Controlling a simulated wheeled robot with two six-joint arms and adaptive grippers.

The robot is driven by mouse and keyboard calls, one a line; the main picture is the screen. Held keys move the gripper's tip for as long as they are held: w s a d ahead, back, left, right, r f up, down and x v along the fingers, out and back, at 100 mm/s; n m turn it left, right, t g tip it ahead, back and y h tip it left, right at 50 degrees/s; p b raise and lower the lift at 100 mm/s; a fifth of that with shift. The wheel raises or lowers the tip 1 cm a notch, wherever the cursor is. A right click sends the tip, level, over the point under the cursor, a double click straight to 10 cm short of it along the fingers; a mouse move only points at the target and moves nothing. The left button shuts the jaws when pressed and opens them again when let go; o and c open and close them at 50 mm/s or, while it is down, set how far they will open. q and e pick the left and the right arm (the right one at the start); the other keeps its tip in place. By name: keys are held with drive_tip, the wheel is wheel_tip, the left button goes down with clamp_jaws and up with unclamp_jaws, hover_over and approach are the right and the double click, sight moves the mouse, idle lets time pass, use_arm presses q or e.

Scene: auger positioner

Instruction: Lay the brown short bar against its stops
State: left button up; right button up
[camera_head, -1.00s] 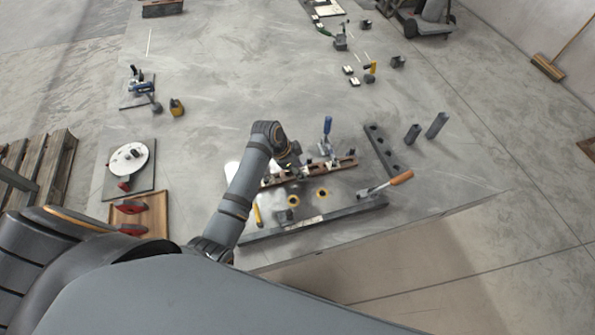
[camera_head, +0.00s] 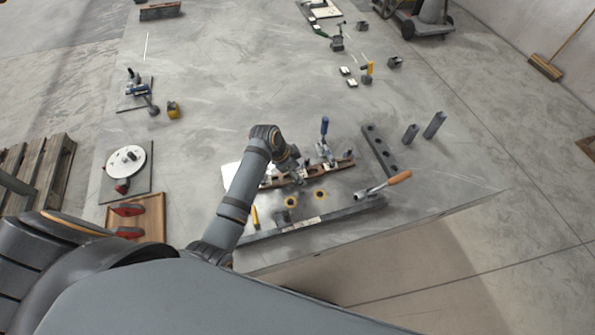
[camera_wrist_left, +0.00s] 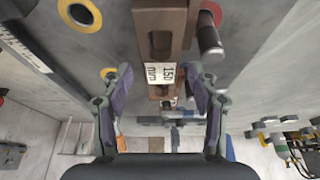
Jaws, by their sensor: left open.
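The brown short bar (camera_head: 335,168) lies on the work table among the fixture parts, partly hidden by my left gripper. In the left wrist view the brown bar (camera_wrist_left: 154,40) shows a slot and a white "150 mm" label. A dark round pin (camera_wrist_left: 209,40) stands beside it; whether they touch is unclear. My left gripper (camera_wrist_left: 160,84) is open, its two fingers apart on either side of the bar's lower end in that view. In the head view the left gripper (camera_head: 295,170) is over the bar's left part. My right gripper is not in view.
A blue-handled clamp (camera_head: 324,140) stands just behind the bar. A long dark rail (camera_head: 335,213) runs along the front, with an orange-handled tool (camera_head: 385,185) at its right end. A dark drilled bar (camera_head: 378,150) lies at right. The table's middle (camera_head: 235,85) is clear.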

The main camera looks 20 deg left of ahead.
use_arm(q)
drive_tip(key=shift+r, duration=0.5)
drive_tip(key=v, duration=1.2)
drive_tip(key=shift+b, duration=0.4)
